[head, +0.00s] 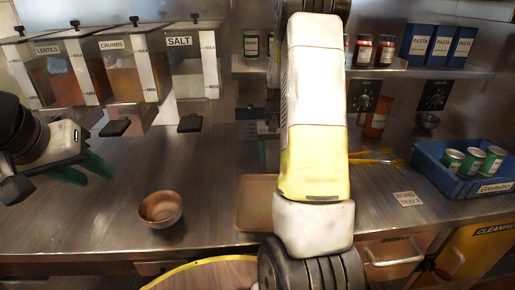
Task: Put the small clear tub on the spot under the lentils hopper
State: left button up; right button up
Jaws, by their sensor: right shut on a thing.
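The lentils hopper (62,80) is a clear bin with a white label, at the back left. The counter below it is largely hidden behind my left gripper (88,171), which has green fingers apart and nothing visible between them. My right arm crosses the middle of the view and hides much behind it. A small part of my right gripper (262,150) shows just left of that arm, near the back of the counter. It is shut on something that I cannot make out. I cannot pick out the small clear tub.
The crumbs (132,75) and salt (193,75) hoppers stand beside the lentils. A copper-coloured bowl (161,208) sits on the front counter. A tan tray (255,205) lies partly behind my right arm. A blue crate (440,178) with green cans is at the right.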

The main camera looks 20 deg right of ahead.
jog(key=shift+f, duration=0.15)
jog(key=o, duration=1.4)
